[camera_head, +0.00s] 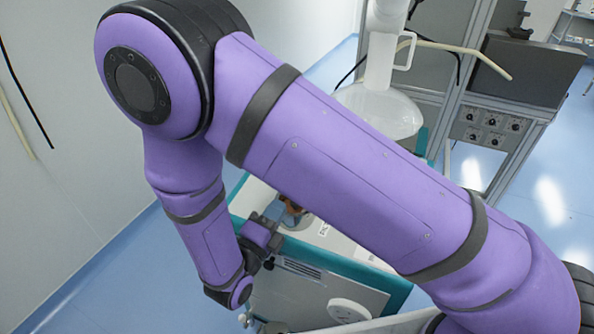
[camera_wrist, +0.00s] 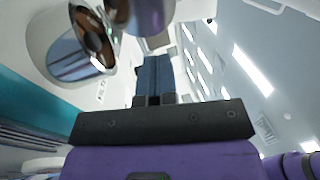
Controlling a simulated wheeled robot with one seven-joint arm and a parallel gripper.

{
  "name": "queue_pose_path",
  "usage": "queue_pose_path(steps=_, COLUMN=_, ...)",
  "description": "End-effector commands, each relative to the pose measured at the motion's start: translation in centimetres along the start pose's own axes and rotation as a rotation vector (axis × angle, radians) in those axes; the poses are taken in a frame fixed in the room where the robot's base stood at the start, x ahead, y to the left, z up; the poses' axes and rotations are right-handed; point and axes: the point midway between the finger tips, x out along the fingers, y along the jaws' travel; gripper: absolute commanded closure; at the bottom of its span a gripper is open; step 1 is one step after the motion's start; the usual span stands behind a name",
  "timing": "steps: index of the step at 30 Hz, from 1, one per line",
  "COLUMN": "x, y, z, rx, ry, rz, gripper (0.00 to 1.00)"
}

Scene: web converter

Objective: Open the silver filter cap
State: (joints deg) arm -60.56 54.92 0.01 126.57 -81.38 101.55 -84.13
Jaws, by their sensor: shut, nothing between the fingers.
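In the wrist view a shiny silver cylinder (camera_wrist: 75,58) stands at the upper left, its round mouth showing a brown-orange inside. A second shiny silver round piece (camera_wrist: 148,14), which looks like the filter cap, is at the top centre beside that mouth, apart from it in the picture; whether a hinge joins them I cannot tell. My gripper (camera_wrist: 154,62) is shut and empty, its fingertips below the round piece; contact cannot be judged.
The filter sits on a white-topped machine with a teal edge (camera_head: 377,273). A clear hopper (camera_head: 385,110) stands behind it. A grey rack with control knobs (camera_head: 490,127) is at the right. A white wall is at the left, with blue floor between.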

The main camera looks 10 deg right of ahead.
Motion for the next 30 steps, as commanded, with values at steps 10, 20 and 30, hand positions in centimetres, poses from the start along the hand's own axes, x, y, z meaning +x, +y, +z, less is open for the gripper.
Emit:
queue_pose_path(steps=10, x=-0.1, y=1.2, z=0.6, rx=-0.062, ry=-0.073, rz=-0.024, gripper=1.00)
queue_pose_path(steps=20, x=5.7, y=1.1, z=1.0, rx=-0.061, ry=-0.070, rz=-0.023, gripper=1.00)
queue_pose_path(steps=30, x=11.1, y=1.0, z=1.4, rx=-0.060, ry=-0.070, rz=-0.022, gripper=1.00)
